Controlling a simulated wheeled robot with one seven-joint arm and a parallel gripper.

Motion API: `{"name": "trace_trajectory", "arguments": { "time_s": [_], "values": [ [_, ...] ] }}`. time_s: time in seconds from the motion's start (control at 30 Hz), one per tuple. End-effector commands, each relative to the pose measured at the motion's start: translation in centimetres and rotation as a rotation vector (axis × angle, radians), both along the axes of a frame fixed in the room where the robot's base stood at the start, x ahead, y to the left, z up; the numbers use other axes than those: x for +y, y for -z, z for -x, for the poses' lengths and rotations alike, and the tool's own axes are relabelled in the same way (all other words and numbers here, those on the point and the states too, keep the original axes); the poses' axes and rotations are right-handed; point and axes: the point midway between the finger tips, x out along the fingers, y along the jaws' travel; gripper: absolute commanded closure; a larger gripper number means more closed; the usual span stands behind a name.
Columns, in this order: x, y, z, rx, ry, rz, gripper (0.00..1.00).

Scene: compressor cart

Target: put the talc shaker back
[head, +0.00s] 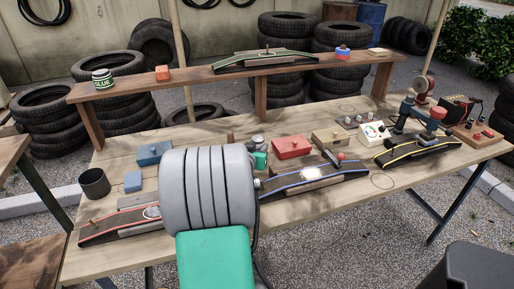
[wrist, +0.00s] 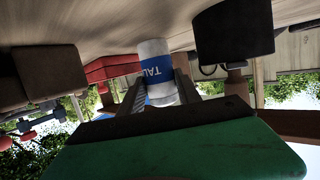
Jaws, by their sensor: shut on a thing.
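The talc shaker (wrist: 155,68) is a white cylinder with a blue label reading "TAL". In the wrist view it appears upside down, with the tabletop along the top of the picture. My gripper (wrist: 160,92) has one finger on each side of the shaker and is shut on it. I cannot tell whether the shaker's base touches the table or hangs just above it. In the head view my own arm covers the gripper, and I cannot make out the shaker there.
A red box (head: 292,147) and a wooden box (head: 332,139) stand right of my arm, a blue box (head: 153,154) to its left. The raised shelf (head: 215,72) holds a glue can (head: 103,79), an orange block (head: 162,73) and a red-and-blue tin (head: 342,52). A dark cup (head: 94,184) stands at the left.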

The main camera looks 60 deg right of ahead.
Motion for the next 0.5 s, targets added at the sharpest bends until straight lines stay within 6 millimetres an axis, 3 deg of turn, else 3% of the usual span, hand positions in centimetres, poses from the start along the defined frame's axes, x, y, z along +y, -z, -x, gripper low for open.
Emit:
{"name": "trace_trajectory", "arguments": {
  "time_s": [0.27, 0.5],
  "values": [
    [0.00, 0.02, 0.01, 0.000, 0.000, 0.000, 0.39],
    [0.00, -0.06, 0.01, 0.000, 0.000, 0.000, 0.39]
  ]
}}
